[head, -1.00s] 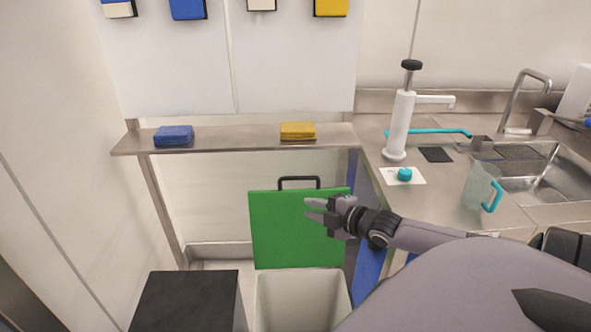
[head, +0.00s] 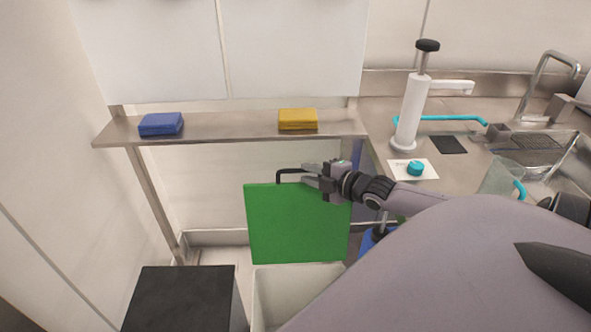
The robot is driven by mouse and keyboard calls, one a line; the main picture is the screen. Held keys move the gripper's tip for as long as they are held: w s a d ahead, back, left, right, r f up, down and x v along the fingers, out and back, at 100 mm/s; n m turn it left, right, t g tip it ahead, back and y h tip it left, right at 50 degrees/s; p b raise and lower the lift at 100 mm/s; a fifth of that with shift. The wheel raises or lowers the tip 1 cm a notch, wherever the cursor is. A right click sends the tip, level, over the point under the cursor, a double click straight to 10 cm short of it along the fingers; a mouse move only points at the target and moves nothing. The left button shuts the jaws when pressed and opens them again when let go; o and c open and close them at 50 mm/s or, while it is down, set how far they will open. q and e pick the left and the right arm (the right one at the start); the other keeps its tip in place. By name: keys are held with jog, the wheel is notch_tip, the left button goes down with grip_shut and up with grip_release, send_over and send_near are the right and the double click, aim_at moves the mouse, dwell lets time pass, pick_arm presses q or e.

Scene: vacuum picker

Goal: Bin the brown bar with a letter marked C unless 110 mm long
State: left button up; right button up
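No brown bar shows in this view. A white open bin (head: 297,292) stands on the floor at bottom centre, and its inside looks empty as far as it shows. A green panel (head: 297,228) with a black handle (head: 281,174) stands upright at the back of the bin. My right gripper (head: 310,174) is at the top edge of the panel, its fingers pointing left and apart, with nothing seen between them. It overlaps the right part of the handle; I cannot tell whether it touches. My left gripper is out of view.
A steel shelf (head: 226,127) holds a blue block (head: 161,124) and a yellow block (head: 298,120). A black box (head: 181,297) stands left of the bin. The steel counter at right holds a white pump (head: 411,110), a teal knob (head: 415,168) on a card, and a clear jug (head: 500,178).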

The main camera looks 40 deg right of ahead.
aim_at(303, 172)
jog(key=shift+b+x, duration=0.65)
jog(key=shift+x, duration=2.05)
grip_shut()
